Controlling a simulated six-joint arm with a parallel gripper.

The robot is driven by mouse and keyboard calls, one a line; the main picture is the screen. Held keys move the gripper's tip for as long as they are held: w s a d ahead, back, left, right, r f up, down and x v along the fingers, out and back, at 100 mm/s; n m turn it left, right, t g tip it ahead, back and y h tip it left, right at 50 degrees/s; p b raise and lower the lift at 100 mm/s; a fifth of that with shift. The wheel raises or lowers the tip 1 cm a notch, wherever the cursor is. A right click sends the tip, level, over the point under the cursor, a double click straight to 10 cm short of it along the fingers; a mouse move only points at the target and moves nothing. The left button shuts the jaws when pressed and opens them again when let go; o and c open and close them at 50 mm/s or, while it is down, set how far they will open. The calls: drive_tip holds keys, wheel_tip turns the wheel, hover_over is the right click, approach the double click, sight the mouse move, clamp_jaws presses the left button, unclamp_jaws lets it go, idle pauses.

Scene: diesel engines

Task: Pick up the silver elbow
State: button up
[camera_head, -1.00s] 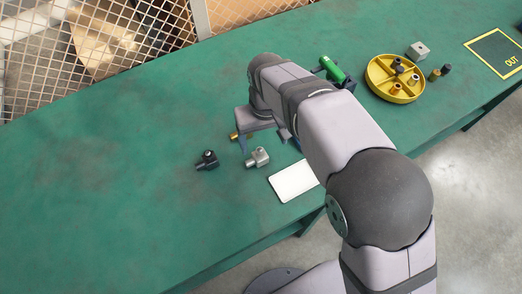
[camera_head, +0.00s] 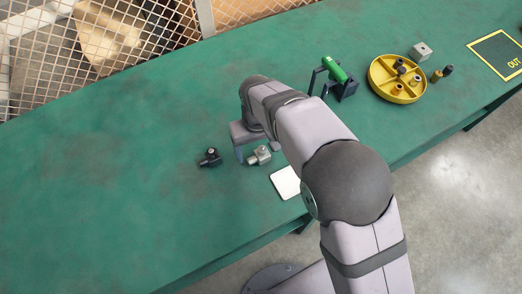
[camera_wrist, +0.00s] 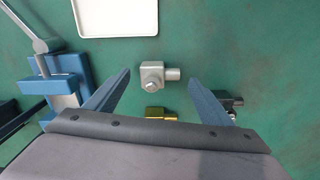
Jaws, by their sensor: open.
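The silver elbow (camera_head: 259,157) lies on the green bench, left of the white tray in the head view. In the wrist view the silver elbow (camera_wrist: 153,74) shows between the two blue fingertips of my gripper (camera_wrist: 159,78), with a gap on each side. My gripper is open and empty. Its height above the elbow cannot be told exactly. In the head view one blue finger of my gripper (camera_head: 240,154) shows just left of the elbow, and my arm hides the rest.
A black elbow (camera_head: 210,158) lies left of the silver one. A brass fitting (camera_wrist: 154,113) is close by between the fingers. The white tray (camera_head: 287,183), a dark stand with a green cylinder (camera_head: 334,70) and a yellow divided tray (camera_head: 373,82) are to the right. The bench's left is clear.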

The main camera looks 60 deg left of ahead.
sight(258, 155)
drive_tip(key=shift+f, duration=1.2)
drive_tip(key=shift+c, duration=0.3)
drive_tip(key=c, duration=1.3)
drive_tip(key=shift+r, duration=0.1)
